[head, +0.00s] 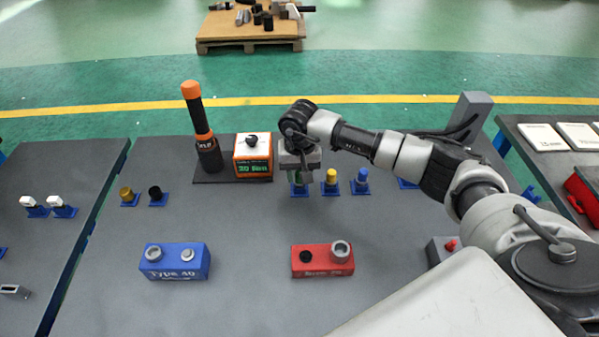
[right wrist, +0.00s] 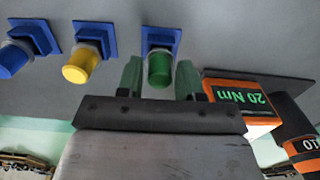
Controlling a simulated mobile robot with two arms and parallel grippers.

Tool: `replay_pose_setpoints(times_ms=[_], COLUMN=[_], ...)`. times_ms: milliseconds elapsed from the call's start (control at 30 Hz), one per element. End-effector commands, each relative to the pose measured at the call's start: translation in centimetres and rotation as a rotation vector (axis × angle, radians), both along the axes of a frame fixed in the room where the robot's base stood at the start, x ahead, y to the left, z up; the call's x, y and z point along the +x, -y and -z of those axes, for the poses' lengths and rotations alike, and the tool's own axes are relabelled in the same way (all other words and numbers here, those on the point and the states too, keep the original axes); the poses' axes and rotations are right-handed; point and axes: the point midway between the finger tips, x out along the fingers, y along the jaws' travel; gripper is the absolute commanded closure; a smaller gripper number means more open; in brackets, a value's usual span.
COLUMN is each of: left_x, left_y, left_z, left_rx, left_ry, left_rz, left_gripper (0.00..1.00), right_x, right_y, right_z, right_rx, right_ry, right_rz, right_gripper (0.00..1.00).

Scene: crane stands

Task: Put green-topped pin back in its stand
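The green-topped pin (right wrist: 160,70) shows in the right wrist view, in line with a blue stand (right wrist: 160,36) and its grey collar. It looks upright in the stand; I cannot tell how deep it sits. My right gripper (right wrist: 160,80) has its green fingers on either side of the green top, with a small gap on each side, so it is open around the pin. In the head view my right gripper (head: 299,174) points down over the blue stand (head: 299,190) and hides most of the pin. My left gripper is not in view.
A yellow-topped pin (head: 331,176) and a blue-topped pin (head: 362,175) stand close to the right in blue stands. The orange 20 Nm box (head: 253,157) is close to the left. A red block (head: 322,261) and a blue block (head: 175,261) sit nearer; the table between is clear.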

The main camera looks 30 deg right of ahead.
Motion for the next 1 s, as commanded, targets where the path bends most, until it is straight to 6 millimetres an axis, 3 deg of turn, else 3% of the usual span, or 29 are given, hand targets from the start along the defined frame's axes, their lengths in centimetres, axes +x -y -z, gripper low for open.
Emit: replay_pose_setpoints(times_ms=[33,100,567,1000], left_x=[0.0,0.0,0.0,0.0], left_y=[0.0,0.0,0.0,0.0], left_z=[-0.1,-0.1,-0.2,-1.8], left_rx=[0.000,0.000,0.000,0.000], left_ry=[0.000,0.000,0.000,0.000], left_rz=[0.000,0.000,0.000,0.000], left_gripper=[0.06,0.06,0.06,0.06], right_x=[0.0,0.0,0.0,0.0], right_y=[0.0,0.0,0.0,0.0], right_z=[-0.1,-0.1,-0.2,-3.4], right_rx=[0.000,0.000,0.000,0.000], right_ry=[0.000,0.000,-0.001,0.000], right_rz=[0.000,0.000,0.000,0.000], right_gripper=[0.56,0.46,0.46,0.46])
